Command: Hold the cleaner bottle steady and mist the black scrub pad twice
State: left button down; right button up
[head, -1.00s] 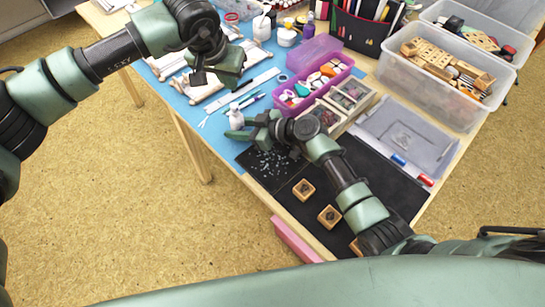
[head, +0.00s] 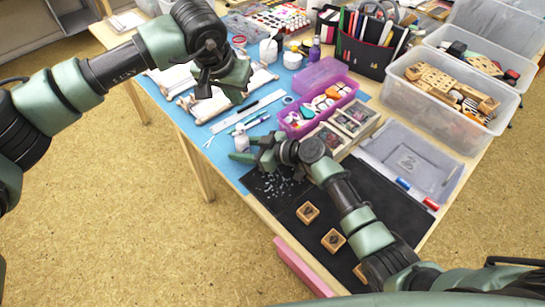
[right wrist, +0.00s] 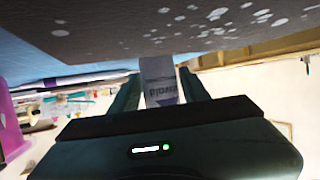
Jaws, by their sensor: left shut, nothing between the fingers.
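The cleaner bottle (head: 242,136) is small and pale and stands upright at the left end of the black scrub pad (head: 268,184). The pad's surface is scattered with white specks, which also show at the top of the right wrist view (right wrist: 225,20). My right gripper (head: 247,149) has one finger on each side of the bottle and is shut on it. In the right wrist view the labelled bottle (right wrist: 162,82) sits between the fingers, its top out of view. My left gripper (head: 238,90) is shut and empty, raised above the blue mat behind the bottle.
A purple bin (head: 318,105) of small items stands right of the bottle. Wooden stamps (head: 308,212) lie on a dark mat (head: 380,195). A clear tray (head: 415,162), clear crates (head: 425,95) and a black caddy (head: 368,50) fill the right and back.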

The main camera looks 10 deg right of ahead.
jog(key=shift+o, duration=0.7)
jog(key=shift+d, duration=0.15)
jog(key=v, duration=1.1)
jog(key=shift+s+d, duration=0.25)
